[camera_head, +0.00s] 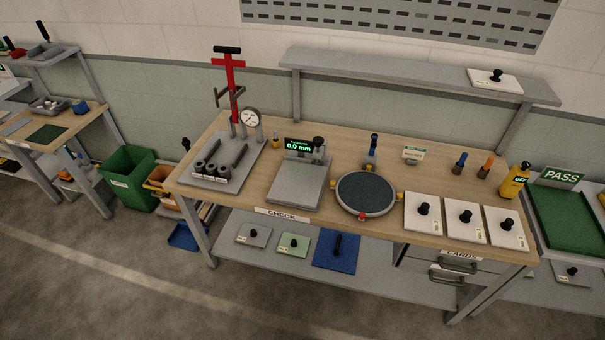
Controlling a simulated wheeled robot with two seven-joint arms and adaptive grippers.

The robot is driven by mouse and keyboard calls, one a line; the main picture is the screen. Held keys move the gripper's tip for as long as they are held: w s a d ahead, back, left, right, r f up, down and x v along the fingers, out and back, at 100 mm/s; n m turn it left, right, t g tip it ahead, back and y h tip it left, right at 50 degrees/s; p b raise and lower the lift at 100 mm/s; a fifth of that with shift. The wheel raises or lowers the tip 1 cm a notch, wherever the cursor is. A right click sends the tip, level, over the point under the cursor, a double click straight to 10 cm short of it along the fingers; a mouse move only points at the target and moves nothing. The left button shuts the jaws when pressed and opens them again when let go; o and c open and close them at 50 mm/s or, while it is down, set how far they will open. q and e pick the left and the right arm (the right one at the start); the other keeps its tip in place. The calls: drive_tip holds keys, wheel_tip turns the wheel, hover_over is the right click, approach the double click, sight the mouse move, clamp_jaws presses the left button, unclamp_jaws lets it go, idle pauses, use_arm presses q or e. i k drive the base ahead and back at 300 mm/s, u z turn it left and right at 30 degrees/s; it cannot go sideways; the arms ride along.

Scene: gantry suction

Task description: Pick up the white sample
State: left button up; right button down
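Three white square plates with black knobs lie in a row at the right end of the workbench's front edge: a left one (417,221), a middle one (460,230) and a right one (503,239). Another white plate (482,80) with a black knob lies on the raised shelf at the back. Each has a small label, too small to read. I cannot tell which of them is the white sample. Neither my left nor my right gripper is in view.
A round dark plate (365,192), a scale reading 0.0 mm (295,190) and a red-handled press (233,90) stand on the workbench (335,150). A yellow device (514,182) stands behind the right white plate. A green PASS tray (565,215) is at right. Floor in front is clear.

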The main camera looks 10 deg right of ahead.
sight(505, 228)
drive_tip(key=z, duration=0.85)
drive_tip(key=k, duration=0.15)
drive_tip(key=z, duration=1.1)
